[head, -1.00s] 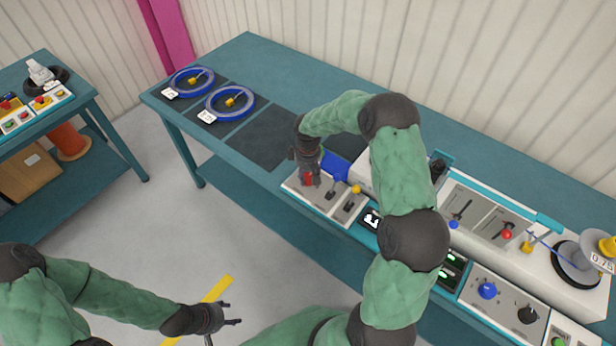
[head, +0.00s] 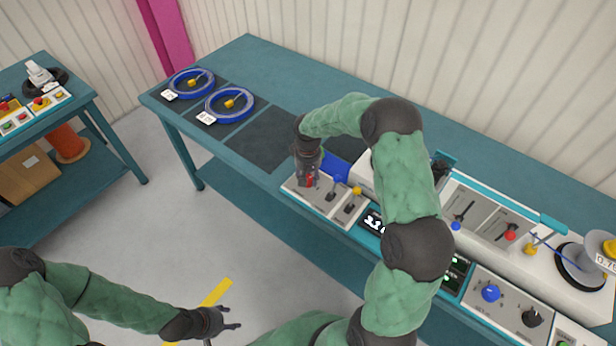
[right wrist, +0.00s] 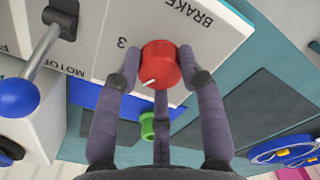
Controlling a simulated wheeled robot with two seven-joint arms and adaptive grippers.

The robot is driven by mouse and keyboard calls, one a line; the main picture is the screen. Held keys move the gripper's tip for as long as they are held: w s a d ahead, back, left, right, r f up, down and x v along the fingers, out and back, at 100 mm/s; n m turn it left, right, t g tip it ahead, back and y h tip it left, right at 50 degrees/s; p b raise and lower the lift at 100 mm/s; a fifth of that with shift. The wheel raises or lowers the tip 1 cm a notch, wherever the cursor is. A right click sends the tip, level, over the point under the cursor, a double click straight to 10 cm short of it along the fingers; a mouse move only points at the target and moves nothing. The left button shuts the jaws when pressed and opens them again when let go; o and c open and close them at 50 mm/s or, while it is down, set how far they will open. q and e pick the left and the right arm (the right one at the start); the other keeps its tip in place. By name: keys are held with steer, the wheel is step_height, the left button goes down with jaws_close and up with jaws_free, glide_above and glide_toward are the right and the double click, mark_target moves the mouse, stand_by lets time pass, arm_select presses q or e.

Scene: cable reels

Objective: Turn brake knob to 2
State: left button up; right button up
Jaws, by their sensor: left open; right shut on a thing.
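The red brake knob (right wrist: 160,66) sits on the white panel marked BRAKE (right wrist: 207,30) in the right wrist view. A digit 3 shows beside it, and a white pointer mark is on its face; other digits are hidden. My right gripper (right wrist: 160,72) is shut on the knob, with fingers on both sides of it. In the head view the right gripper (head: 307,172) covers most of the knob (head: 309,181) at the left end of the control row. My left gripper (head: 232,319) is open and empty above the floor, away from the bench.
Levers (head: 333,190) with blue and yellow tips stand just right of the knob. A lit display (head: 374,221) is further right. Two blue reels (head: 230,104) lie on dark mats at the bench's left end. A grey reel (head: 585,259) is at far right.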

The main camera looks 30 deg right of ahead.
mark_target(308, 178)
steer(key=o, duration=1.1)
steer(key=shift+o, duration=0.2)
step_height(308, 178, up, 12)
stand_by(0.3)
